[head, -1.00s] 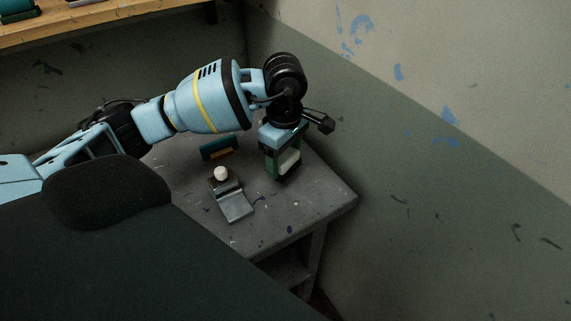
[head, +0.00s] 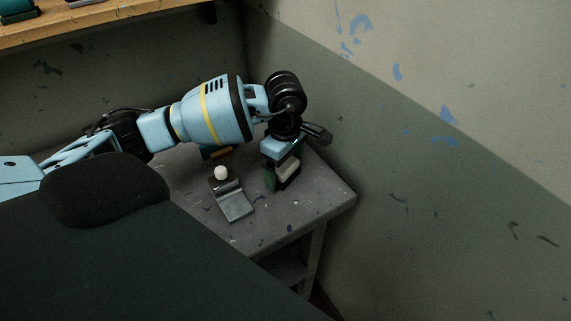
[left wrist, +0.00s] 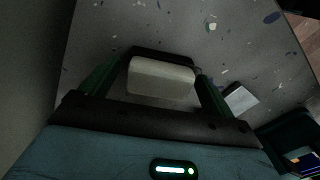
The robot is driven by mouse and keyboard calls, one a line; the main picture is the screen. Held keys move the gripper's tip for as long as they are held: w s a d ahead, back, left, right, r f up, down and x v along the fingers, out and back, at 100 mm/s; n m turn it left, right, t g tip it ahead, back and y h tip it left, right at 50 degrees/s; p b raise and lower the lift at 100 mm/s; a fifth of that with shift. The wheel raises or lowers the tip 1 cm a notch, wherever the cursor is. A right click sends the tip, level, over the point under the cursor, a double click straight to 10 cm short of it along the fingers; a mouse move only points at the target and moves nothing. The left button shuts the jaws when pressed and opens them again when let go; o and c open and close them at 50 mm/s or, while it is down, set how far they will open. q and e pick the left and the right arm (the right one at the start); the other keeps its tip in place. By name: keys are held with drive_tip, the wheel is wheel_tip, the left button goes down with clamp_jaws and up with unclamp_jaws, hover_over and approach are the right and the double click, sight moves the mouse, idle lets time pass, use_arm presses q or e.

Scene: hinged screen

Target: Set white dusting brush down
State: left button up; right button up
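The white dusting brush (head: 288,170) is a pale block with dark parts around it, between the fingers of my left gripper (head: 283,178). In the left wrist view the brush (left wrist: 160,79) fills the space between the green fingers of the gripper (left wrist: 163,75), which look closed on its two sides. The gripper points down over the right part of the grey table (head: 318,203). The brush's lower end is low, near the tabletop; I cannot tell if it touches. My right gripper is not in view.
A grey hinged piece (head: 236,205) and a white ball (head: 221,173) are left of the gripper. A green and orange object (head: 217,153) is partly hidden behind my arm. Walls stand behind and to the right. Bare tabletop lies in front and right of the gripper.

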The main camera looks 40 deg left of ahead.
sight(285, 164)
use_arm(q)
wheel_tip(285, 164, up, 12)
drive_tip(key=shift+r, duration=0.2)
idle(0.6)
